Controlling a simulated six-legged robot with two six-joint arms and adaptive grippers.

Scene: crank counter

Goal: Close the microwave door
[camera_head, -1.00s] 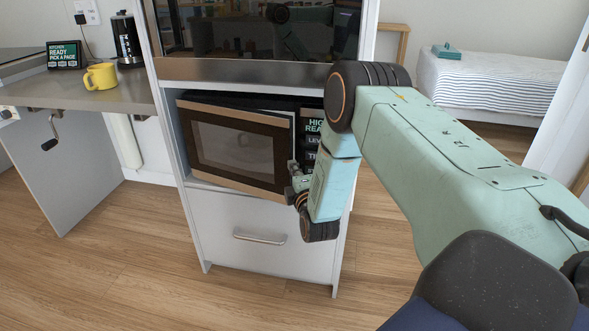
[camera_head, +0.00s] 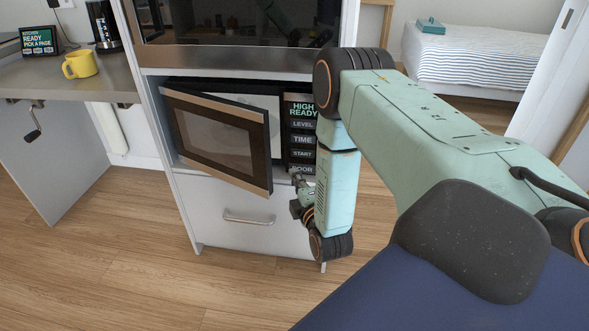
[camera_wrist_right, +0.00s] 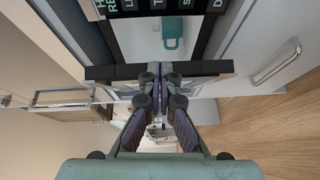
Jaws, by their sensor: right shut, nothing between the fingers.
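The microwave (camera_head: 301,145) sits in a cabinet niche in the head view. Its dark-windowed door (camera_head: 222,141) stands ajar, swung out with its free edge to the right, and part of the pale interior shows behind it. My right gripper (camera_head: 297,192) is low beside the control panel, just right of the door's free edge. In the wrist view the shut, empty fingertips (camera_wrist_right: 160,72) are in front of a dark bar that looks like the door (camera_wrist_right: 105,73); contact is unclear. A teal mug (camera_wrist_right: 172,36) shows inside the microwave. My left gripper is out of view.
A drawer with a handle (camera_head: 249,217) is below the microwave, and a built-in oven (camera_head: 235,25) is above. A counter at left holds a yellow mug (camera_head: 80,64). Wood floor (camera_head: 120,270) is clear in front. A bed (camera_head: 480,58) stands behind at right.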

